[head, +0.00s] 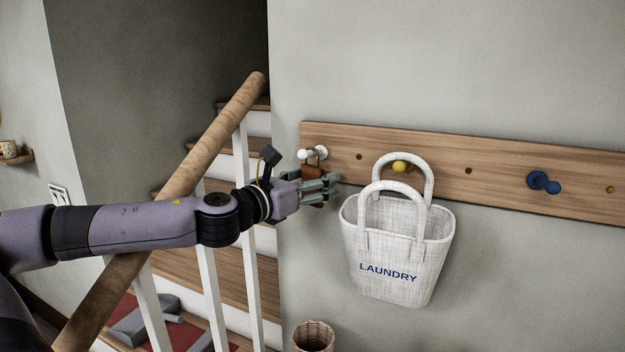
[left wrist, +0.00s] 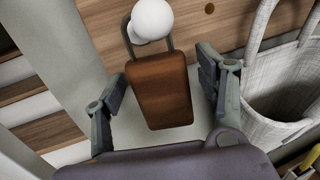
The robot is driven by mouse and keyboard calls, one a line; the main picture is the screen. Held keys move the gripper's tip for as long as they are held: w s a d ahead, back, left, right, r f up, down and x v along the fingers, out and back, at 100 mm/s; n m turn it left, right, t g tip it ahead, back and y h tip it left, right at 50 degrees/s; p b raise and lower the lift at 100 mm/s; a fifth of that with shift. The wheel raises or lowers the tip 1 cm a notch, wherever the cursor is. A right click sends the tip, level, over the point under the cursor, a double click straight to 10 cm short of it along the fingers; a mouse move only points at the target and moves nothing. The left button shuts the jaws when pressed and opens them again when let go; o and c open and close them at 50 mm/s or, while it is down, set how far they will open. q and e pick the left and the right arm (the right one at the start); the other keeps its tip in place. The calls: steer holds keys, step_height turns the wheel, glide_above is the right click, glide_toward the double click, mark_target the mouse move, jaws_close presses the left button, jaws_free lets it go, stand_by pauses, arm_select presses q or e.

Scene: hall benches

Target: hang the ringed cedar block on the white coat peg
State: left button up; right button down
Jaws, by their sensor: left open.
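The cedar block (left wrist: 160,90) is a reddish-brown block with a grey metal ring at its top. In the left wrist view the ring runs up around the round knob of the white coat peg (left wrist: 152,19), and the block hangs below it. In the head view the white peg (head: 318,153) is at the left end of the wooden rail, with the block (head: 312,172) partly hidden by my gripper. My left gripper (head: 322,188) is open, its fingers on either side of the block with gaps showing in the left wrist view (left wrist: 165,100). My right gripper is out of view.
The wooden rail (head: 470,150) also bears a yellow peg (head: 402,166) and a blue peg (head: 543,182). A white laundry bag (head: 390,285) hangs close right of my gripper. A stair handrail (head: 210,137) passes behind my left arm. A wicker basket (head: 313,337) is below.

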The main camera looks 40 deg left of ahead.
arm_select(q)
steer(key=shift+s, duration=0.15)
steer(key=s, duration=1.1)
steer(key=shift+s+d, duration=0.25)
steer(key=shift+s, duration=0.15)
